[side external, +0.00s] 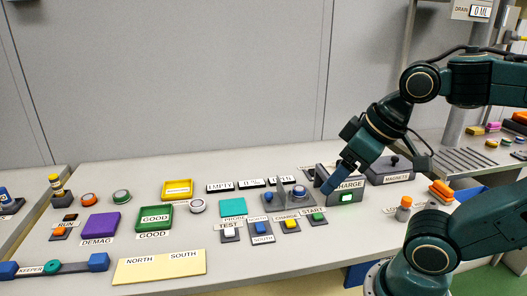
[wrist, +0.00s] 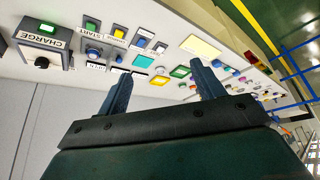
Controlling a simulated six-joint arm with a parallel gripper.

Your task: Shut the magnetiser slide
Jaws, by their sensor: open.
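The magnetiser appears to be the grey fixture with upright plates (side external: 281,190), left of the CHARGE box (side external: 346,196). A small round blue-grey part stands by it; I cannot tell which piece is the slide. A label behind it appears to read OPEN (side external: 282,180). The CHARGE box has a lit green light and also shows in the wrist view (wrist: 40,45). My gripper (side external: 327,188) is at the left side of the CHARGE box, right of the fixture. In the wrist view my gripper (wrist: 162,82) is open, with nothing between its fingers.
START, CHARGE and other buttons (side external: 290,225) stand in front of the fixture. A teal pad (side external: 232,207), a green GOOD tray (side external: 155,229) and a purple DEMAG pad (side external: 101,224) lie left. A MAGNETS box (side external: 391,168) stands behind right. A cream NORTH SOUTH plate (side external: 160,266) lies in front.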

